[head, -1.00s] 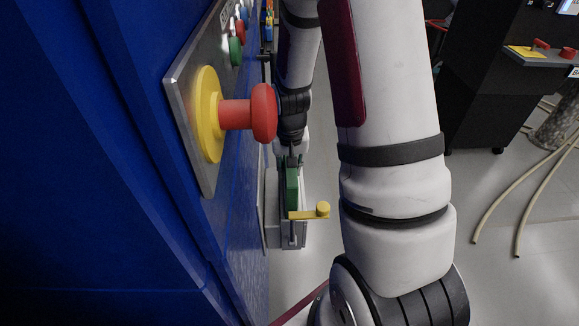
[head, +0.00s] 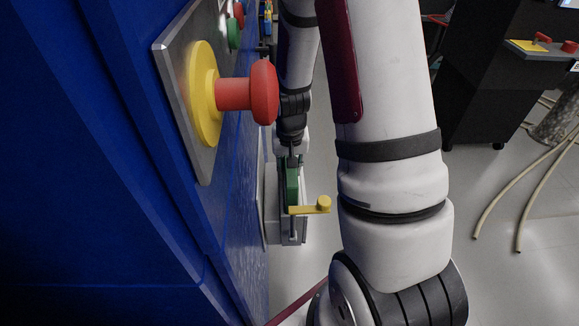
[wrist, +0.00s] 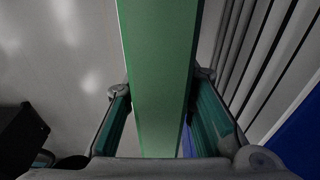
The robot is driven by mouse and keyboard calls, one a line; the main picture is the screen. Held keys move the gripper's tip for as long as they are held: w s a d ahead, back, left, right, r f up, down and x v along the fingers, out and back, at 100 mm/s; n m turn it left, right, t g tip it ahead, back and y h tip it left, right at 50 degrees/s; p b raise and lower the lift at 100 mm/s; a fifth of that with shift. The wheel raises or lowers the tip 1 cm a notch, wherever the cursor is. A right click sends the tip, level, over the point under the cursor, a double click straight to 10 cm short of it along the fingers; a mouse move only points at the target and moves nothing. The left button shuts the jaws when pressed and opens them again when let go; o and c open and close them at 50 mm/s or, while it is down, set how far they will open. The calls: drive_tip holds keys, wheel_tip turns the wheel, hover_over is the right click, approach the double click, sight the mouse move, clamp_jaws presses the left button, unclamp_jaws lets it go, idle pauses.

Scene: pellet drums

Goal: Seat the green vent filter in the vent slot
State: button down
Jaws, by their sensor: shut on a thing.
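The green vent filter (wrist: 158,60) is a long flat green bar that runs up the middle of the wrist view. My gripper (wrist: 162,88) is shut on it, with one finger on each side. In the head view the filter (head: 292,185) shows small, below my gripper (head: 292,152), at a grey box (head: 271,225) on the side of the blue cabinet. I cannot tell whether the filter touches the box. The vent slot cannot be made out clearly. Grey parallel slats (wrist: 265,50) show at right in the wrist view.
A yellow lever (head: 309,207) sticks out right beside the filter. A red mushroom button (head: 262,92) on a yellow collar juts from the blue cabinet (head: 90,180) near my arm. A black console (head: 490,75) stands at right, with hoses on the floor.

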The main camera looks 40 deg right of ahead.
drive_tip(key=shift+f+b, duration=0.75)
drive_tip(key=shift+f, duration=0.35)
drive_tip(key=c, duration=1.2)
unclamp_jaws()
drive_tip(key=shift+c, duration=0.2)
drive_tip(key=shift+r, duration=0.15)
drive_tip(key=r, duration=0.7)
drive_tip(key=s+r, duration=0.1)
drive_tip(key=r, duration=0.3)
drive_tip(key=shift+s+a+r, duration=0.1)
drive_tip(key=shift+a+r, duration=0.25)
drive_tip(key=shift+a, duration=0.05)
